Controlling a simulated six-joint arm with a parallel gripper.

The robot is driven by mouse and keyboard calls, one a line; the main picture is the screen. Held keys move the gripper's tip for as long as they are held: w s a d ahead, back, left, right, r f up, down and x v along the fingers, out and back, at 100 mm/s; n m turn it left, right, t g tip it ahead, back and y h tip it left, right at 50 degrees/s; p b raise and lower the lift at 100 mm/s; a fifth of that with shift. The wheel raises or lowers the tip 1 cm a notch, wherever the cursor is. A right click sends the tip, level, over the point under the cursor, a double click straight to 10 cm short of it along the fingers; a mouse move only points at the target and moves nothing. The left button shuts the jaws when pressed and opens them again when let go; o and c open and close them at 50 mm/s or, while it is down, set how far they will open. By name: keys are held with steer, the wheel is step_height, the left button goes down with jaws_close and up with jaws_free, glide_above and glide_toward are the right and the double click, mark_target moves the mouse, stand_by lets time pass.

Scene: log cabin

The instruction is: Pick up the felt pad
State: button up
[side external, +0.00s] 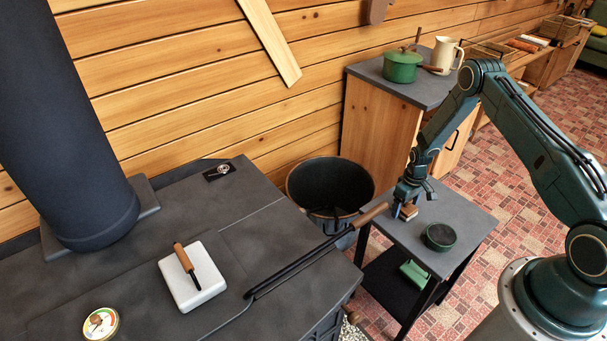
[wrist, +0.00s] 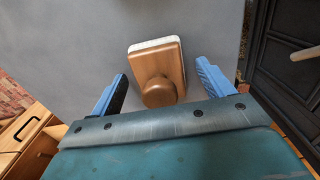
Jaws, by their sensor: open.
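The felt pad (wrist: 155,62) is a wooden block with a round knob and a white felt layer along its edge. In the wrist view it sits on the grey tabletop, slightly tilted in the picture, with the knob toward me. My gripper (wrist: 161,72) is open, with one blue finger on each side of the pad and a visible gap to both. In the side view my gripper (side external: 403,207) points down over the small side table (side external: 462,208), and the pad (side external: 409,212) shows only partly beneath it.
A dark round tin (side external: 440,236) stands on the same table, in front of the pad. A green object (side external: 414,273) lies on the lower shelf. A black bucket (side external: 330,183) and a stove (side external: 240,235) with a long-handled tool (side external: 320,250) are to the left. A cabinet (side external: 380,120) stands behind.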

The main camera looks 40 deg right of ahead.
steer(key=shift+c, duration=0.2)
steer(key=c, duration=1.1)
steer(key=shift+r, duration=0.2)
step_height(320, 180, up, 20)
steer(key=shift+f, duration=0.2)
